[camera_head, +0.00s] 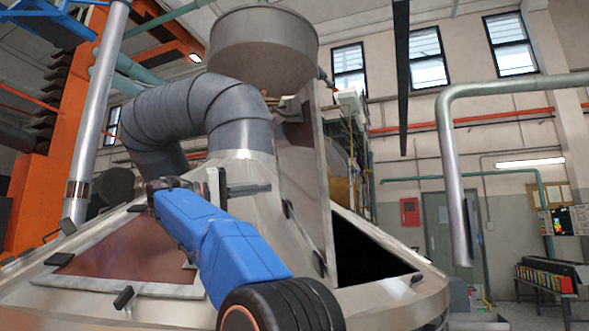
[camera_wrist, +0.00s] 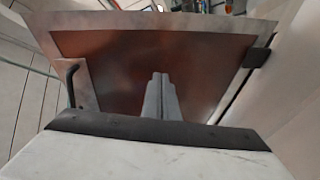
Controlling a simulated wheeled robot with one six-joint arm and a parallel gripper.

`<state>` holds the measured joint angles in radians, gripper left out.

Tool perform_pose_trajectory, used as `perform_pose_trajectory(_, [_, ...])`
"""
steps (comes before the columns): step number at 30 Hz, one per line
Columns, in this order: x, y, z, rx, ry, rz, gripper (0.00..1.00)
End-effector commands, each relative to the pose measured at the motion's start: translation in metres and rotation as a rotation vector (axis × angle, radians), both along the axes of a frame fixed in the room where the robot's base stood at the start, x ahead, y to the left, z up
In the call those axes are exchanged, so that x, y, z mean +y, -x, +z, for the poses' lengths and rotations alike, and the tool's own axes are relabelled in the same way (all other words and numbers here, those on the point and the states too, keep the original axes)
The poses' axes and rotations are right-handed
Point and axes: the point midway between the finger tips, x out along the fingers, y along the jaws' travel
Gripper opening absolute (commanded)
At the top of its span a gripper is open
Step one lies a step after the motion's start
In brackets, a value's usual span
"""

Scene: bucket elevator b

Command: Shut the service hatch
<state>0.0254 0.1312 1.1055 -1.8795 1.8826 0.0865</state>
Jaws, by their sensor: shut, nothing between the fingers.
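The service hatch (camera_head: 318,190) is a metal panel standing raised and steeply tilted on the sloping top of a conical metal machine. A black opening (camera_head: 370,252) shows to its right. Small dark fittings sit along the panel's lower left side. My gripper (camera_head: 268,187) is shut and empty, pointing right at the panel's left face. In the wrist view the shut fingers (camera_wrist: 160,78) lie in front of a reddish-brown panel (camera_wrist: 105,65) with a pale rim, a dark handle at left and a black fitting at right. It appears to be the hatch; I cannot tell whether the fingertips touch it.
A second brown panel (camera_head: 130,250) with black fittings lies flat on the cone at left. A thick grey duct (camera_head: 200,105) arches behind my arm, below a round metal hopper (camera_head: 263,45). A silver pipe (camera_head: 455,180) hangs at right. Open space shows right of the machine.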

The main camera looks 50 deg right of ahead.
Motion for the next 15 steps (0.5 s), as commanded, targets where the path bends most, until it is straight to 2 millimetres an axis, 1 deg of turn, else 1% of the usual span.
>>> perform_pose_trajectory(1, [0.004,-0.003,0.008,-0.020,0.034,-0.034,0.00])
perform_pose_trajectory(3, [0.010,-0.002,0.017,-0.044,0.075,-0.071,0.00])
perform_pose_trajectory(8, [0.017,-0.001,0.026,-0.071,0.120,-0.115,0.00])
perform_pose_trajectory(11, [0.013,0.002,0.029,-0.075,0.125,-0.121,0.00])
perform_pose_trajectory(15, [0.000,0.011,0.033,-0.074,0.124,-0.120,0.00])
